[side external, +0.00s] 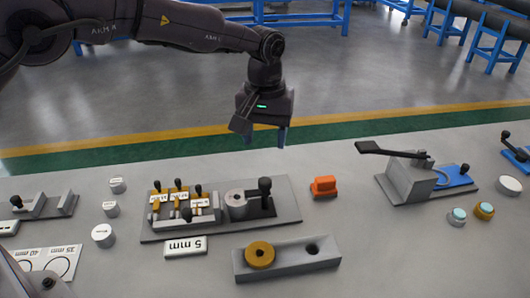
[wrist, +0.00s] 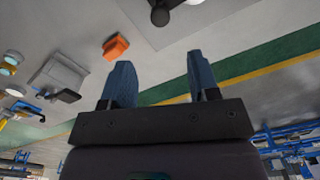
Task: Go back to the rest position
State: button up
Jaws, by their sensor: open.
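My gripper (side external: 265,137) hangs in the air over the far edge of the grey table (side external: 370,270), behind the fixture plate and apart from everything. In the wrist view my gripper (wrist: 158,80) shows two blue fingers spread wide with nothing between them.
An orange block (side external: 324,187) stands right of the fixture; it also shows in the wrist view (wrist: 116,47). A lever device (side external: 410,180) with a long black handle stands at the right.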

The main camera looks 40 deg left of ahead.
jog(key=shift+r, duration=0.45)
jog(key=s+a+r+m+t, duration=0.1)
jog(key=s+a+r, duration=0.4)
jog(key=s, duration=0.5)
jog(key=s+a+r+m+t, duration=0.2)
jog(key=s+a+r, duration=0.3)
jog(key=s, duration=0.5)
jog(key=s+a+r+m+t, duration=0.1)
jog(key=s+a+r+t, duration=0.1)
jog(key=s+a+r, duration=0.2)
jog(key=shift+s+a+r+m+t, duration=0.35)
jog(key=shift+s+a, duration=1.4)
jog(key=shift+s, duration=1.8)
